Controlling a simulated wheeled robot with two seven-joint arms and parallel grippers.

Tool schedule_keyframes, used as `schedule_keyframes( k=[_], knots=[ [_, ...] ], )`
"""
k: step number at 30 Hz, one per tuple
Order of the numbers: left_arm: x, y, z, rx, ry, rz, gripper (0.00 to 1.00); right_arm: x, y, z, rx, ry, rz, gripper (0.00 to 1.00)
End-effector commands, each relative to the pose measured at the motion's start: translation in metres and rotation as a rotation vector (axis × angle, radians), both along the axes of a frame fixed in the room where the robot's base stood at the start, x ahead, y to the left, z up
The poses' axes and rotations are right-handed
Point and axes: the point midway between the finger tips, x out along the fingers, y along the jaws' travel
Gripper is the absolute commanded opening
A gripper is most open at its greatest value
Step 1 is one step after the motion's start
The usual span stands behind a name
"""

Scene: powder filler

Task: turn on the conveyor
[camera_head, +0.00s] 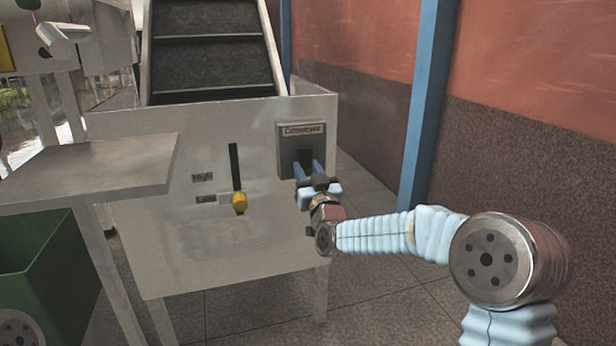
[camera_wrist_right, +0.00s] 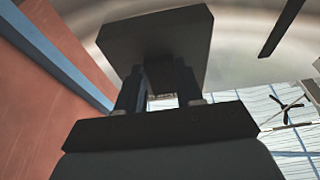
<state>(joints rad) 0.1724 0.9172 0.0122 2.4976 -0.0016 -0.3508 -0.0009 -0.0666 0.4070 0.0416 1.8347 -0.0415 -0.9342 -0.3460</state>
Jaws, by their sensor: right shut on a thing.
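The conveyor machine (camera_head: 225,245) is a pale metal box with a dark ribbed belt (camera_head: 212,60) rising behind it. A grey switch box (camera_head: 289,143) labelled "Conveyor" is on its front, at the upper right. My right gripper (camera_head: 311,170) is at this box, its fingers shut on the dark switch handle (camera_head: 305,156). The fingers partly hide the handle in the head view. My left gripper is not in view.
A slotted lever with a yellow knob (camera_head: 239,203) is left of the switch box, at the low end of its slot. A grey table (camera_head: 95,172) and a green bin (camera_head: 45,265) stand at left. A blue post (camera_head: 425,110) and wall are at right.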

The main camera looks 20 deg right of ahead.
Motion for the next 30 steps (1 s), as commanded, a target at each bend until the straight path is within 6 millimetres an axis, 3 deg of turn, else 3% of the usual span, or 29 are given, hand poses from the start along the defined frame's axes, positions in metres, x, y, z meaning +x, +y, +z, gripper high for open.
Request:
schedule_keyframes(
  k=[3,4,8,20,30],
  knots=[
    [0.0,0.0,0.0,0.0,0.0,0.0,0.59,0.0,0.0,0.0,0.0,0.0,0.0,0.06],
    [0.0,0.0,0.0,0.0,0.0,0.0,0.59,0.0,0.0,0.0,0.0,-0.001,0.0,0.41],
    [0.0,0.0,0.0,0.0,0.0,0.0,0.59,0.0,0.0,0.0,0.0,0.0,0.0,0.61],
    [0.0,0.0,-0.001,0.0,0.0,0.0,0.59,-0.009,-0.001,-0.002,0.0,-0.001,0.0,0.62],
    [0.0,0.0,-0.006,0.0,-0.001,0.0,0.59,-0.082,-0.003,-0.026,0.0,0.001,0.0,0.62]
  ],
)
